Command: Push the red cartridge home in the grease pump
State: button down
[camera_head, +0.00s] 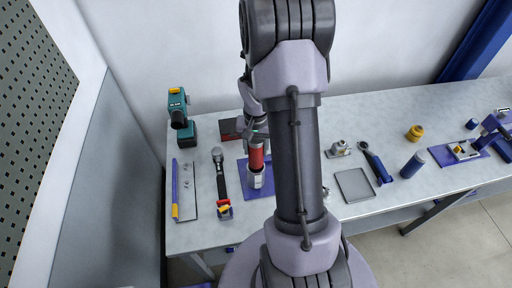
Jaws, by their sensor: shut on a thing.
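The cartridge's lower end meets a pale metal cylinder, the grease pump (256,180), which stands on a blue plate (249,193). Whether the cartridge is seated fully in the pump cannot be told at this size. My arm hides the right side of the plate.
A grey tray (355,185), a ratchet (376,162) and a blue cylinder (413,164) are to the right. A wall closes the bench's back.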

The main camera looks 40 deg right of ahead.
aim_at(256, 162)
jog(key=shift+f+b, duration=3.65)
jog(key=shift+f, duration=0.4)
jog(key=c, duration=0.6)
grip_release()
jog(key=shift+c, duration=0.2)
notch_tip(256, 162, up, 17)
jog(key=p, duration=0.4)
jog(key=shift+r, duration=0.2)
